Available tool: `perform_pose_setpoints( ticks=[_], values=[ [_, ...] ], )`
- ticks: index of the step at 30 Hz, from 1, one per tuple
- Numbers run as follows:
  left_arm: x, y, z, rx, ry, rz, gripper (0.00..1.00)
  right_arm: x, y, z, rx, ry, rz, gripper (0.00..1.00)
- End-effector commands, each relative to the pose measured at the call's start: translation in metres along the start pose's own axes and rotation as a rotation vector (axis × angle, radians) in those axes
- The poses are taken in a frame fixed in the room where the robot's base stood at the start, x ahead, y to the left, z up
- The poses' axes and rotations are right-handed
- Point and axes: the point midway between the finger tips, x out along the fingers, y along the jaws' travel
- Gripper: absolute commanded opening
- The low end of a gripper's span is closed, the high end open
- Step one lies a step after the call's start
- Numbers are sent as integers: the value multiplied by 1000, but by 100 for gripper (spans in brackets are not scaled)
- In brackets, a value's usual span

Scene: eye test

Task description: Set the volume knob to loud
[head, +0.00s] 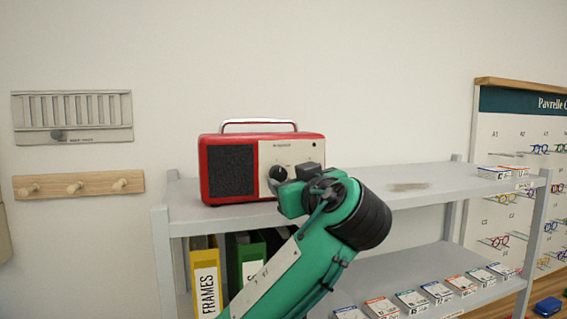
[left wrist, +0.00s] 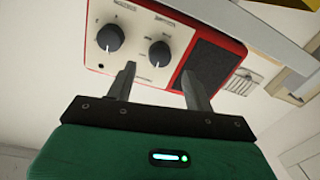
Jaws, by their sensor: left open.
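The red radio (head: 228,142) stands on the top shelf, with a cream control panel (head: 308,152) right of a dark speaker grille. The left wrist view shows the panel upside down with two dark round knobs: one beside the speaker (left wrist: 160,54) and one farther from it (left wrist: 110,38). Their labels are too small to read, so I cannot tell which is volume. My left gripper (head: 290,180) is open in front of the panel. In the left wrist view its fingertips (left wrist: 158,71) lie either side of the speaker-side knob; contact is unclear. My gripper hides part of the panel in the head view.
The grey shelf (head: 430,178) has free room right of the radio and small boxes (head: 503,173) at its right end. Yellow (head: 206,280) and green binders stand below. A peg rail (head: 80,185) and an eyeglasses board (head: 510,130) flank the shelf.

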Motion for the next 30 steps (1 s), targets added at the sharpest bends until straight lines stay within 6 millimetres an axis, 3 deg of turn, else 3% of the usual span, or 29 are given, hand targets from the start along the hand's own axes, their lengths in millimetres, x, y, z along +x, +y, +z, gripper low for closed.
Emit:
perform_pose_setpoints(
  ticks=[1,9,21,22,28,30],
  values=[
    [9,0,-5,3,0,-4,53,-11,-2,-1,1,0,-2,36],
    [40,0,-2,2,0,-2,53,-28,-2,-3,1,1,-3,36],
    [47,0,1,0,0,0,53,-29,4,-2,-2,-1,3,36],
    [47,0,1,0,0,0,51,-29,4,-2,-3,-1,4,36],
    [47,0,0,0,0,0,12,-29,5,-2,-3,-1,5,36],
    [47,0,0,0,0,0,8,-29,5,-2,-3,-1,5,36]
  ],
)
